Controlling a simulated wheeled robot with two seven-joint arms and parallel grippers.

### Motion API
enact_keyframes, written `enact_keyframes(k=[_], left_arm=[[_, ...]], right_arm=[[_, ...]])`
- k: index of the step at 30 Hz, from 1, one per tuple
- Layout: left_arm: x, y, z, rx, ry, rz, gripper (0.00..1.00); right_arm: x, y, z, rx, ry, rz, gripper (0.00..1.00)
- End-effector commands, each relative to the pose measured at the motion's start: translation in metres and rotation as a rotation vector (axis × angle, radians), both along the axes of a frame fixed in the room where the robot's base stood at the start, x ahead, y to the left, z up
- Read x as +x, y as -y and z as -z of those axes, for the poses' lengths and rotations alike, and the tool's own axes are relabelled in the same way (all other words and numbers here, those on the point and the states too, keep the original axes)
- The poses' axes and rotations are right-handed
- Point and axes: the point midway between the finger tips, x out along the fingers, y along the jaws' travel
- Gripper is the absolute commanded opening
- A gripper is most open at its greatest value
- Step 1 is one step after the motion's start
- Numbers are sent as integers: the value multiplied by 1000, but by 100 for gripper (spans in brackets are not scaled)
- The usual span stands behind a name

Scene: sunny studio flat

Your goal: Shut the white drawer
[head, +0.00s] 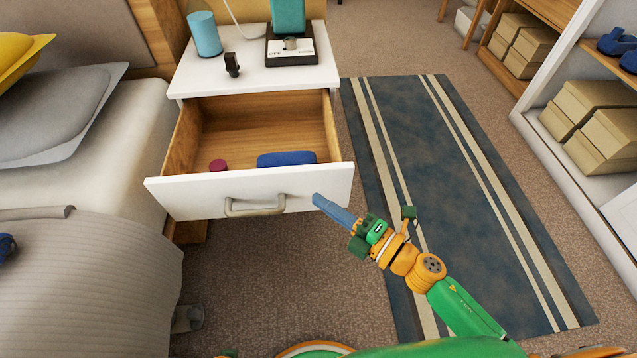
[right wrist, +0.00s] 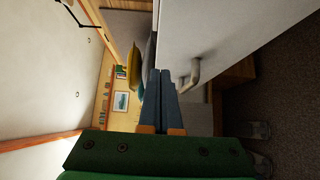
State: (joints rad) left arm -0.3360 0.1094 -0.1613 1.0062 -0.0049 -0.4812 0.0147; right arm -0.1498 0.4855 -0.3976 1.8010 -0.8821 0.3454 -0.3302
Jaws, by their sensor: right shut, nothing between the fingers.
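The white drawer (head: 185,196) stands pulled out of the white nightstand (head: 185,82), and its wooden inside shows. A blue case-like object (head: 287,159) and a small dark red object (head: 218,165) lie in it. The grey handle (head: 255,208) is on its front, and it also shows in the right wrist view (right wrist: 194,75). My right gripper (head: 318,200) is shut and empty, with its blue fingers at the right part of the drawer front, right of the handle. I cannot tell whether the tips touch the front. My left gripper is not in view.
On the nightstand top are a light-blue cup (head: 204,35), a small black object (head: 232,64) and a dark-based device with a teal upper part (head: 291,52). A bed (head: 75,240) stands close on the left. A blue striped rug (head: 450,180) covers the open floor on the right, beside shelves with boxes (head: 590,95).

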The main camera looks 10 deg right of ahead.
Motion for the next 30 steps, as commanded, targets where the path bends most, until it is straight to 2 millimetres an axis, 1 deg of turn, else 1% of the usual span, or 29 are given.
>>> enact_keyframes(k=[1, 2, 6, 9, 14, 25, 29, 30], left_arm=[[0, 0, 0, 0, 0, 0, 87], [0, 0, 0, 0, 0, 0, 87], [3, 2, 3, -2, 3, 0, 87], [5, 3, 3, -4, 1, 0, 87], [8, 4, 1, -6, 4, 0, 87], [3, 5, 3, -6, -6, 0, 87], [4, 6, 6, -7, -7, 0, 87], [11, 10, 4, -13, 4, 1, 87]], right_arm=[[8, -7, -2, 1, 4, 0, 0], [12, -12, -1, 1, 3, -1, 0], [35, -11, 1, -1, 2, 1, 0], [45, -10, 1, 0, 0, 1, 0], [51, -10, 1, 1, -2, 1, 0], [53, -10, 1, 1, -2, 1, 0], [64, -10, 2, 0, 0, 2, 0], [70, -10, 2, 0, 1, 2, 0]])
